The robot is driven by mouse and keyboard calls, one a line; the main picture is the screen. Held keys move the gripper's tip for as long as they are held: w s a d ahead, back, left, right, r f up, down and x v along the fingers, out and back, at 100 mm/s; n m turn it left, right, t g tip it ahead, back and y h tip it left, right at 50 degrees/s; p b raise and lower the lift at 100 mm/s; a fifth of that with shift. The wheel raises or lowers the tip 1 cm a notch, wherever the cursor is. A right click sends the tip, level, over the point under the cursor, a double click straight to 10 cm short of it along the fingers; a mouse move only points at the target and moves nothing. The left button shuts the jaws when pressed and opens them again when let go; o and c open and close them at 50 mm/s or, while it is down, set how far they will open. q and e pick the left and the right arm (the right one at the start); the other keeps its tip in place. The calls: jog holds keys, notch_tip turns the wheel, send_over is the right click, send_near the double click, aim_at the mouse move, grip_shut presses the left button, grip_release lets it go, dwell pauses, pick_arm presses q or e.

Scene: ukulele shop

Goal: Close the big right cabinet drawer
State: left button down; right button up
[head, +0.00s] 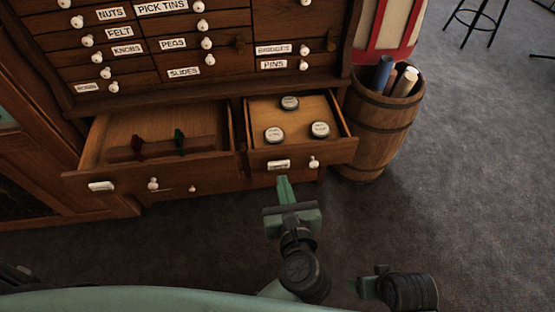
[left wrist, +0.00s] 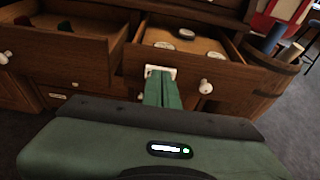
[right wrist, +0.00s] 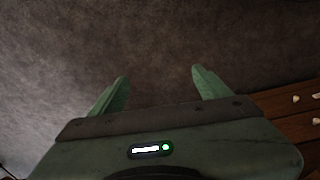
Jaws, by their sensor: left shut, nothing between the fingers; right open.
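The big right cabinet drawer (head: 305,157) is pulled out at the cabinet's lower right, with several round tins inside. It has a white label and a white knob (head: 314,162); in the left wrist view the drawer front (left wrist: 185,75) lies straight ahead. My left gripper (head: 284,182) is shut and empty, its fingertips at the drawer front by the label, left of the knob. I cannot tell whether they touch it. In the left wrist view its fingers (left wrist: 161,80) overlap the label. My right gripper (right wrist: 160,85) is open and empty over the floor; in the head view it is at the bottom right.
The left big drawer (head: 150,140) is also open, holding a red and a dark green item. A wooden barrel (head: 375,130) with rolled tubes stands right of the cabinet. Small labelled drawers (head: 180,45) are above. Grey carpet (head: 480,190) is free at the right.

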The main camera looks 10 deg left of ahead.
aim_at(275, 152)
pick_arm(q)
jog(key=x, duration=0.5)
jog(key=r+x, duration=0.1)
jog(key=x, duration=0.2)
jog(key=shift+w+a, duration=0.15)
jog(key=shift+w, duration=0.35)
pick_arm(e)
jog(key=shift+v, duration=0.95)
jog(key=shift+w+d, duration=0.1)
jog(key=shift+w, duration=0.05)
jog(key=shift+r, duration=0.1)
